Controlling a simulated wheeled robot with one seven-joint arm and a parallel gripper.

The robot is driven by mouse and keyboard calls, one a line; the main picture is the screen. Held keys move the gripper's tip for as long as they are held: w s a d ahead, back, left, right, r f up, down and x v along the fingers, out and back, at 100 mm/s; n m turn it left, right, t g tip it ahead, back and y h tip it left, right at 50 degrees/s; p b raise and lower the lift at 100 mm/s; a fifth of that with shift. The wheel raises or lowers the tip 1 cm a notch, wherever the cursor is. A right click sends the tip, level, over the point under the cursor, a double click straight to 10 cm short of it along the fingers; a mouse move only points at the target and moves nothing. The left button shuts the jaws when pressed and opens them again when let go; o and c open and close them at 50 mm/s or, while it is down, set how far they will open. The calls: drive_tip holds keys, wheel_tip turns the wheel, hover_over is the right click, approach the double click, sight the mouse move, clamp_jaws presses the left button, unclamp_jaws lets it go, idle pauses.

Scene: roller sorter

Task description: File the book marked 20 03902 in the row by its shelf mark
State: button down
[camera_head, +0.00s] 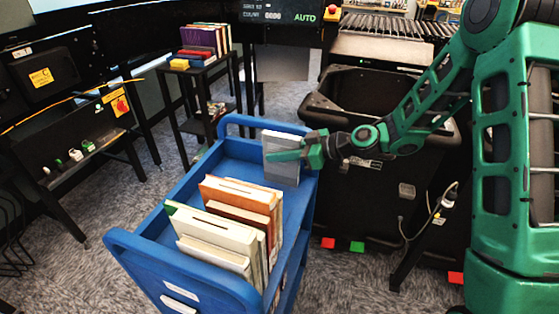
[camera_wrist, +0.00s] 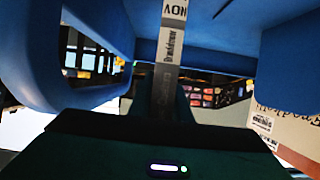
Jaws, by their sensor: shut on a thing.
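My gripper (camera_head: 290,155) is shut on a thin grey book (camera_head: 286,174), held upright at the far right end of the blue cart (camera_head: 134,247). The book's pale spine (camera_wrist: 170,45) shows in the wrist view, with part of its lettering. No shelf mark 20 03902 is readable in either view. The row on the cart has orange-brown books (camera_head: 237,205) in the middle and cream books (camera_head: 213,232) nearer. Clear tray lies between the held book and the orange-brown ones. I cannot tell whether the held book touches the tray.
The cart's raised blue sides and end handles border the row. A dark bin (camera_head: 385,97) stands right of the cart. A small black stand (camera_head: 197,75) with several books is behind it on the left. A black bench (camera_head: 75,140) stands at far left.

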drive_tip(key=shift+f, duration=1.2)
drive_tip(key=shift+f, duration=0.2)
drive_tip(key=c, duration=1.6)
unclamp_jaws()
drive_tip(key=shift+c, duration=0.2)
drive_tip(key=shift+d, duration=0.1)
drive_tip(key=v, duration=1)
drive_tip(key=shift+s+d+r, duration=0.15)
drive_tip(key=shift+s+r, duration=0.05)
drive_tip(key=shift+r, duration=0.15)
